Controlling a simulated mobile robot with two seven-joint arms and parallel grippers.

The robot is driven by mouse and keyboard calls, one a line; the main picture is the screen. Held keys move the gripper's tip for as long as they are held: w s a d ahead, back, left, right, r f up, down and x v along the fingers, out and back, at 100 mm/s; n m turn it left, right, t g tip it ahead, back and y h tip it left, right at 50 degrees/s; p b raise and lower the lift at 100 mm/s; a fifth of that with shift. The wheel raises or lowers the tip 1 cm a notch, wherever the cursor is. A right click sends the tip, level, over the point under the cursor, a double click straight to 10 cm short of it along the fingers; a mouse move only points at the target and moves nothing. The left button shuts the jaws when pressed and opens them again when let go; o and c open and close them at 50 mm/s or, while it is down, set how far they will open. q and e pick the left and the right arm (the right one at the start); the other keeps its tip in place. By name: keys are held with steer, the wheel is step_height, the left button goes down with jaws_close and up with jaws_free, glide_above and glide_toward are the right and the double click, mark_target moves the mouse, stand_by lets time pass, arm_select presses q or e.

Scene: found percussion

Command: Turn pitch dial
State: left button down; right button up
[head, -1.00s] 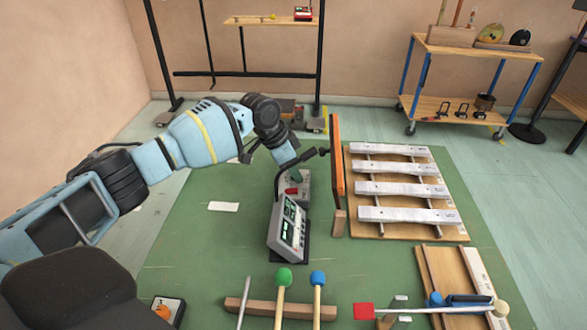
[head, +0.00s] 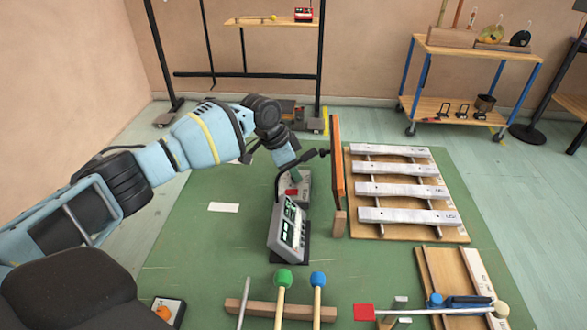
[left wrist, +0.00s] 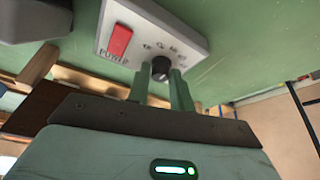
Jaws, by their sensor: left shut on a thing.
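A grey box with a red power switch (left wrist: 120,40) fills the top of the left wrist view. The black dial (left wrist: 160,68) sits on its face, with small marks around it too blurred to read. My left gripper (left wrist: 164,80) has its two green fingers on either side of this dial, shut on it. In the head view the same grey box (head: 303,190) stands on the green mat behind a grey meter, with my left gripper (head: 295,174) over it; the dial is hidden there. My right gripper is not in view.
A grey meter with lit green displays (head: 288,229) stands just in front of the box. An upright orange panel (head: 337,158) and a metal-bar xylophone (head: 405,190) are close on the right. Mallets on a wooden rest (head: 262,308) lie in front.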

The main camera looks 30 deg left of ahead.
arm_select(q)
steer(key=m+g, duration=0.1)
steer(key=m, duration=0.2)
steer(key=shift+w+h, duration=0.1)
steer(key=shift+h, duration=0.3)
steer(key=shift+a+m+g+b, duration=0.1)
steer(key=shift+m+g+b, duration=0.4)
steer(key=shift+m, duration=0.6)
steer(key=c, duration=1.2)
jaws_free()
steer(key=shift+c, duration=0.2)
steer(key=v, duration=0.7)
steer(key=shift+a+r, duration=0.25)
steer(key=shift+r, duration=0.15)
steer(key=shift+f, duration=0.1)
